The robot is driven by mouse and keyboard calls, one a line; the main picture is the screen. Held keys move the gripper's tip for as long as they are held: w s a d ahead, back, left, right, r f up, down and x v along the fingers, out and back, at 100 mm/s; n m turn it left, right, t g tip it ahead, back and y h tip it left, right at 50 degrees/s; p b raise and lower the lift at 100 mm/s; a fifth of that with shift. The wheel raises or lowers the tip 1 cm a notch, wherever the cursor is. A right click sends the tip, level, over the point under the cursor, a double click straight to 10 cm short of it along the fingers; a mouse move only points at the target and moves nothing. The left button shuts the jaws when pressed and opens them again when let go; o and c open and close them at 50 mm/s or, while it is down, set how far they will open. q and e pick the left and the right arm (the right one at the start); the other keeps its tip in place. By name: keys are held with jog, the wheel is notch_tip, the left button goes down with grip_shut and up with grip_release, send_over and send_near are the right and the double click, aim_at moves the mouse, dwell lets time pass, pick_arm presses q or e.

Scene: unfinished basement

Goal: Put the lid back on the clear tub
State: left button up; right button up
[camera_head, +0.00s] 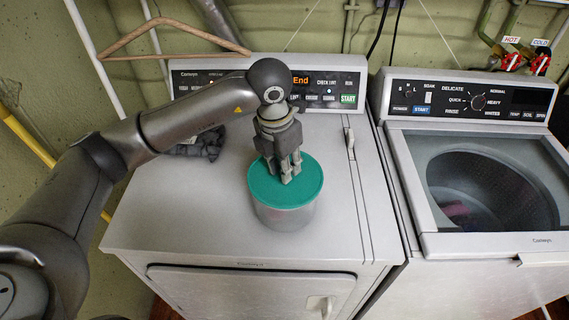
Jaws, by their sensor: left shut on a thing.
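The clear tub (284,216) stands upright on top of the left-hand machine, a dryer. The green lid (268,193) lies over the tub's mouth and looks about level. I cannot tell whether its rim is pressed down all round. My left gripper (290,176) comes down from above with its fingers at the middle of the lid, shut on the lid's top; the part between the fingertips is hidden. My right gripper is not in view.
The dryer top (160,220) is mostly clear around the tub. A dark cloth (203,145) lies behind my left arm. A control panel (335,88) rises at the back. The washer (470,190) on the right shows its drum. A wooden hanger (170,24) hangs at the back left.

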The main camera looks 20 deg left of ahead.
pick_arm(q)
jog(key=shift+f+b, duration=0.2)
jog(key=shift+b, duration=0.55)
dwell(0.8)
jog(key=o, duration=1)
jog(key=o, duration=0.5)
jog(key=shift+r, duration=0.15)
jog(key=shift+r+p, duration=1.65)
jog(key=shift+r, duration=1.75)
